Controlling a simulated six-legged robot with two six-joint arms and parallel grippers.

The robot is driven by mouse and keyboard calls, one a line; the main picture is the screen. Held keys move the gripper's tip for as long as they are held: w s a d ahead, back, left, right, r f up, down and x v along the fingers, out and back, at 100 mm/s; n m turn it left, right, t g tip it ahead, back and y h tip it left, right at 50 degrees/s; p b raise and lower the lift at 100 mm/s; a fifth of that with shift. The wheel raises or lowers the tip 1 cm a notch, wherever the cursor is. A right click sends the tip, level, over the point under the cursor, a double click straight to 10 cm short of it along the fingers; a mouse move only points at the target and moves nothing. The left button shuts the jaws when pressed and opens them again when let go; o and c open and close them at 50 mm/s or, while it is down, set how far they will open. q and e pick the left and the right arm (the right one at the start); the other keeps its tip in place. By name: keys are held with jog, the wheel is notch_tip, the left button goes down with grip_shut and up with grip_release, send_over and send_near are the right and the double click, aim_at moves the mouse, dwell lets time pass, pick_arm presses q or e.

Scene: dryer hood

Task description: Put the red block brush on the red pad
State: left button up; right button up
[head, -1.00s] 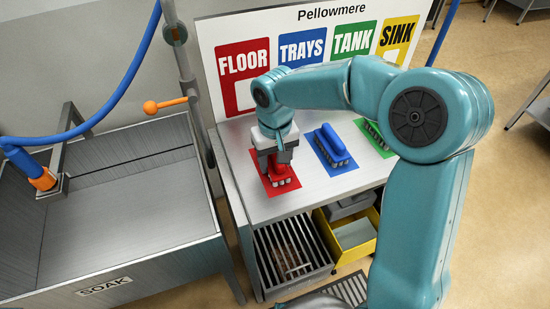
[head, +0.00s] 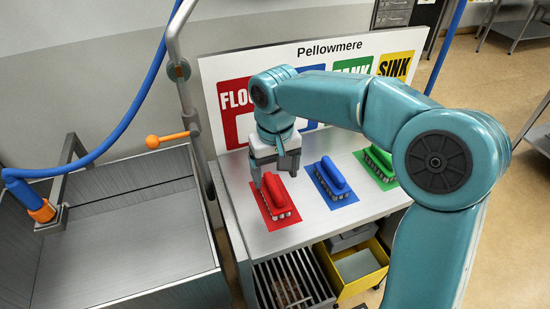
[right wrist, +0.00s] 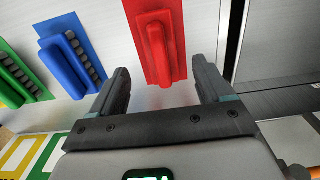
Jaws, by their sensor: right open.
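The red block brush (head: 276,192) sits upright on its bristles on the red pad (head: 291,219) on the steel table. In the right wrist view the red brush (right wrist: 157,50) lies ahead of the fingertips, with the red pad (right wrist: 178,30) around it. My right gripper (head: 272,180) is above and behind the brush, toward the sign board. In the right wrist view my right gripper (right wrist: 163,85) is open, with nothing between its fingers. My left gripper is in neither view.
A blue brush (head: 331,177) and a green brush (head: 380,160) stand on their own pads to the right. A sign board (head: 225,75) rises behind the table. A steel sink (head: 130,235) with an orange-handled tap (head: 152,141) is on the left. A yellow bin (head: 378,283) is below.

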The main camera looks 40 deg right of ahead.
aim_at(275, 188)
notch_tip(275, 188, up, 4)
jog(key=shift+r, duration=0.2)
dwell(0.4)
